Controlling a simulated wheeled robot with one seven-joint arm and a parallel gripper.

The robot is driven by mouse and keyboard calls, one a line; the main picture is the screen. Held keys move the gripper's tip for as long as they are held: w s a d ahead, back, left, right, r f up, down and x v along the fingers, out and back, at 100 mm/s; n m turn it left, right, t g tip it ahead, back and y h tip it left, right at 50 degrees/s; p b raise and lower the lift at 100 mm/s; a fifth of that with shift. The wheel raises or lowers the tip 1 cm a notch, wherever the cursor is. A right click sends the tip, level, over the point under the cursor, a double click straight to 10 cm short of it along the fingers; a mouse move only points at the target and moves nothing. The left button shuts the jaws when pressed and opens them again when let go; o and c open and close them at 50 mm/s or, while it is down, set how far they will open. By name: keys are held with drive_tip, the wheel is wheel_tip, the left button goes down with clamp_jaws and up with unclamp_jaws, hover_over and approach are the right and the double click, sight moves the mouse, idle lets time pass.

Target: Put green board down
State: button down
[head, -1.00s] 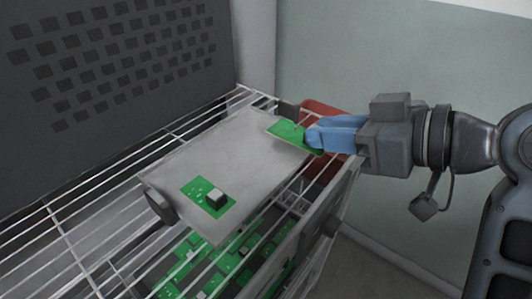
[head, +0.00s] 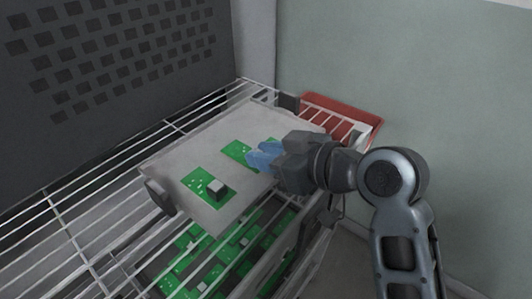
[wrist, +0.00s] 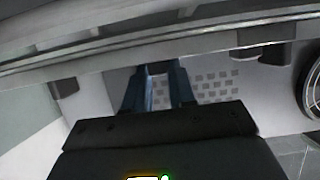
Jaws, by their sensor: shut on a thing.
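My gripper (head: 257,158), with blue fingers, is shut on a green board (head: 236,152) at the board's right side. The held board is over the middle of a flat grey plate (head: 195,150); I cannot tell whether it touches the plate. A second green board (head: 201,183) with a grey block on it lies on the plate's near left part. In the wrist view the blue fingers (wrist: 158,92) show, but the held board cannot be made out clearly.
The plate rests on a white wire rack (head: 75,190). Several green boards (head: 225,245) lie on a level below. A red bin (head: 345,118) stands behind at the right. A dark perforated panel (head: 110,60) rises at the left, and a pale green wall stands behind.

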drive_tip(key=shift+f, duration=0.2)
drive_tip(key=c, duration=0.9)
unclamp_jaws()
drive_tip(key=shift+c, duration=0.2)
drive_tip(key=shift+r, duration=0.2)
drive_tip(key=shift+s+d+r, duration=0.1)
drive_tip(key=shift+s+d, duration=0.05)
drive_tip(key=shift+d, duration=0.05)
drive_tip(key=v, duration=1.1)
drive_tip(key=shift+s+d+r, duration=0.1)
drive_tip(key=shift+r, duration=0.1)
